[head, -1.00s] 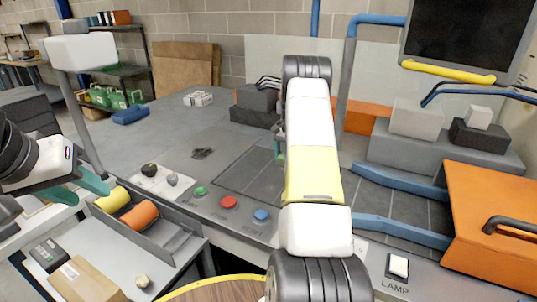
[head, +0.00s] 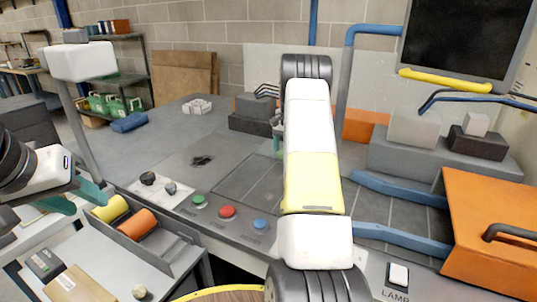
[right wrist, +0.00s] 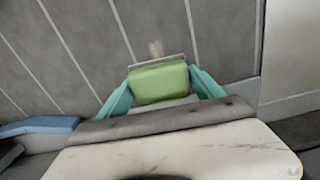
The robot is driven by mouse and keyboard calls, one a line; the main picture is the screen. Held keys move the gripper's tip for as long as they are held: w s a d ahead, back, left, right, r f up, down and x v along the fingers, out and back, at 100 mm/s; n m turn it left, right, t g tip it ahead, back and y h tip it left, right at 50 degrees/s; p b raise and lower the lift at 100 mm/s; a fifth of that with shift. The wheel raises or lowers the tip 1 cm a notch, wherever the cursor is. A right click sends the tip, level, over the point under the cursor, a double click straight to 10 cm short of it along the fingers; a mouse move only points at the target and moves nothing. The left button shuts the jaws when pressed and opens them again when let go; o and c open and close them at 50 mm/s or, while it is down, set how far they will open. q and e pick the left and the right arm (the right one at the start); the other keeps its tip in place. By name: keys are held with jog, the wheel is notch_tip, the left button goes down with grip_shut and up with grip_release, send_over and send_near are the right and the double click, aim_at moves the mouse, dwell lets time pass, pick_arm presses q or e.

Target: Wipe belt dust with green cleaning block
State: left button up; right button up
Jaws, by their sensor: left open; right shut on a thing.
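The green cleaning block (right wrist: 158,86) sits between the teal fingers of my right gripper (right wrist: 161,78), which is shut on it, low over the dark panelled belt. A small pale dusty patch (right wrist: 155,48) lies on the belt just beyond the block in the right wrist view. In the head view my right arm hides most of that gripper; only a bit of green and teal shows at its left edge. The dark belt (head: 240,183) runs left of my arm and on to its right. My left gripper (head: 84,200) is open beside a tray of rollers.
Blue guide rails (head: 400,188) and an orange hinged cover (head: 490,220) stand right of my arm. Grey blocks (head: 255,115) lie behind it. Red (head: 227,212), green and blue buttons line the front edge.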

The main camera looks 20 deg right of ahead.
jog(key=shift+r, duration=0.15)
jog(key=shift+r, duration=1.4)
